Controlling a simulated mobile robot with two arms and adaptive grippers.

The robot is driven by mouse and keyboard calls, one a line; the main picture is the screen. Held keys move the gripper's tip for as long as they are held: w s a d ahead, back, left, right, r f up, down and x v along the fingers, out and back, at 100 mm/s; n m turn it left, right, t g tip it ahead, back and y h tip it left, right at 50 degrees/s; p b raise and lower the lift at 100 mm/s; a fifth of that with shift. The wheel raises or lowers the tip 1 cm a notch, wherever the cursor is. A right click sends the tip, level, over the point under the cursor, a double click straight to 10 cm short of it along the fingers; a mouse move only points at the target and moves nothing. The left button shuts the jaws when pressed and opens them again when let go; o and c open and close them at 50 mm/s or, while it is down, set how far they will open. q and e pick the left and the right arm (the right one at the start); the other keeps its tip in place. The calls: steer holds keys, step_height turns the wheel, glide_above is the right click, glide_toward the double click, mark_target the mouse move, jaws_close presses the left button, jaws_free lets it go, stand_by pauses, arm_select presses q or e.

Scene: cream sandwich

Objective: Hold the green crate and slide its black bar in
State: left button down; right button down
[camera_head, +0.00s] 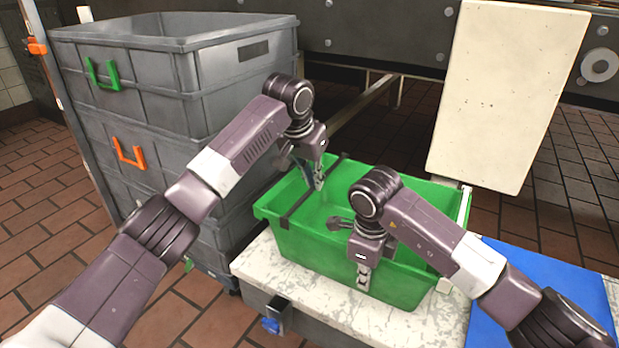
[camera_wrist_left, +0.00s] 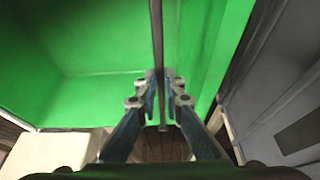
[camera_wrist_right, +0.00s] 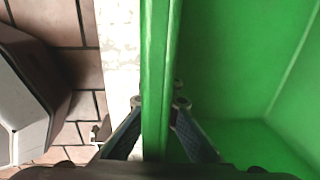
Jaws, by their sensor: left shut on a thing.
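The green crate (camera_head: 318,257) stands upright on the pale speckled tabletop (camera_head: 262,262). The thin black bar (camera_head: 298,206) lies across the crate's top near its left end; it also shows in the left wrist view (camera_wrist_left: 157,35). My left gripper (camera_head: 318,184) is shut on the bar, with a finger on each side of it. My right gripper (camera_head: 362,283) is at the crate's near long wall, one finger outside and one inside. In the right wrist view its fingertips close on the green wall (camera_wrist_right: 158,60). The inner finger is partly hidden in the head view.
Stacked grey crates (camera_head: 140,85) with green and orange handles stand close to the left. A cream panel (camera_head: 508,90) hangs behind the green crate. A blue mat (camera_head: 560,285) covers the tabletop at the right. The crate's inside looks empty where visible.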

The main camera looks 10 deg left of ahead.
arm_select(q)
steer(key=c, duration=2)
jaws_free()
steer(key=shift+d, duration=0.25)
steer(key=shift+c, duration=0.2)
steer(key=v, duration=1.2)
steer(key=shift+s+a, duration=0.1)
steer(key=shift+a, duration=0.05)
arm_select(e)
steer(key=c, duration=2)
jaws_free()
arm_select(q)
steer(key=shift+r, duration=0.1)
arm_select(e)
steer(key=shift+r, duration=0.15)
